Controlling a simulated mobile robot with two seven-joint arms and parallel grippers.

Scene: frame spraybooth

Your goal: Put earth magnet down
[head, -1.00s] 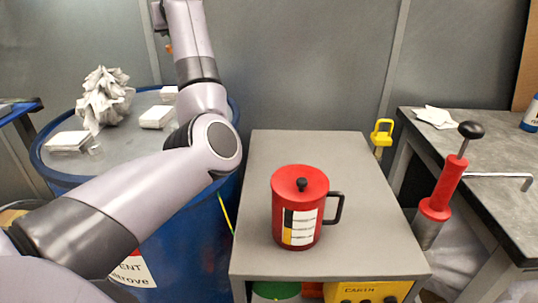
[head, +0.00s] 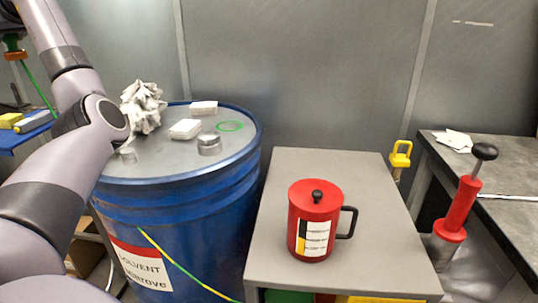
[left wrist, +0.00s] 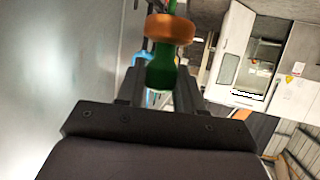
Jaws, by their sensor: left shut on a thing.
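The earth magnet, a green body with a copper-orange disc (left wrist: 172,28), is between the jaws of my left gripper (left wrist: 163,75) in the left wrist view. The gripper is shut on it. In the head view the left gripper (head: 12,42) is at the upper left edge, partly cut off. The orange disc of the magnet (head: 16,56) shows just below it, with a green cable trailing down. The magnet is held in the air, apart from any surface. My right gripper is not in view.
A blue solvent drum (head: 185,215) carries crumpled rags (head: 143,105), white packs, a metal cap (head: 208,145) and a green ring (head: 229,126). A red pot (head: 314,222) stands on a grey cart (head: 375,215). A blue surface (head: 30,137) with yellow items is at far left.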

